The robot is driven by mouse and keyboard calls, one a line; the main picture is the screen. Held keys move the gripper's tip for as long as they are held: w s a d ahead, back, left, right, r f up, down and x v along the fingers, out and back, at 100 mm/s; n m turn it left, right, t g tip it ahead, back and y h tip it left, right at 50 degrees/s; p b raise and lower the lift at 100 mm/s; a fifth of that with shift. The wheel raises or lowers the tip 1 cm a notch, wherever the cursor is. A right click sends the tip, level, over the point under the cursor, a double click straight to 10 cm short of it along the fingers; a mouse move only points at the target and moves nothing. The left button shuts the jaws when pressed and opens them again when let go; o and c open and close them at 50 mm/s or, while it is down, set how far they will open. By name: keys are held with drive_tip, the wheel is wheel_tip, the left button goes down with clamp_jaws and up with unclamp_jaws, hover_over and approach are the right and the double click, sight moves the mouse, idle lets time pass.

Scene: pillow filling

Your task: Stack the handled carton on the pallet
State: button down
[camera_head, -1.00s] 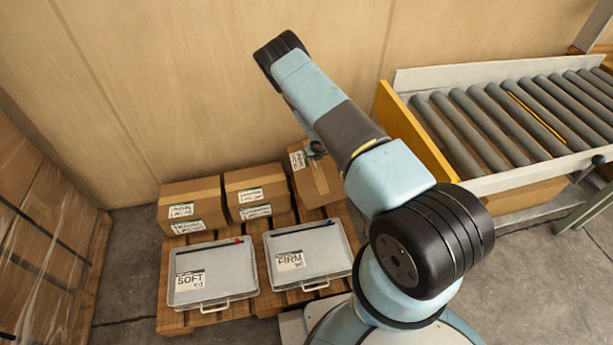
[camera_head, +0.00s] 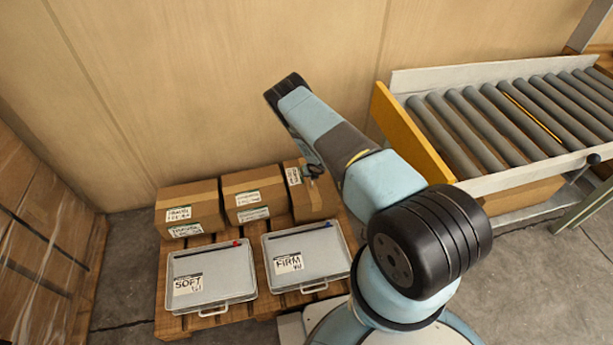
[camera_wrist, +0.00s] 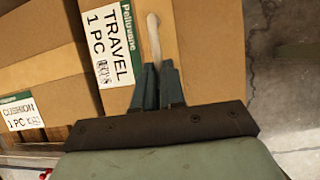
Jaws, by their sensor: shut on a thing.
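The handled carton (camera_head: 315,202) is brown, with a tape strip and a white label reading TRAVEL 1 PC in the wrist view (camera_wrist: 205,50). My gripper (camera_wrist: 157,84) is shut on its pale handle (camera_wrist: 154,38). In the head view my gripper (camera_head: 314,171) is at the carton's top, partly hidden by my arm. The carton is at the right end of a row of cartons at the back of the wooden pallet (camera_head: 255,308). Its base is level with or close to the slats; I cannot tell whether it touches.
Two other cartons, a left one (camera_head: 190,207) and a middle one (camera_head: 255,194), stand on the pallet. In front lie a SOFT case (camera_head: 215,268) and a FIRM case (camera_head: 308,245). A roller conveyor (camera_head: 500,125) is at right, wrapped boxes (camera_head: 40,240) at left, a wall behind.

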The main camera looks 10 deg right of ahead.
drive_tip(key=c, duration=1.2)
unclamp_jaws()
drive_tip(key=shift+s+f, duration=0.1)
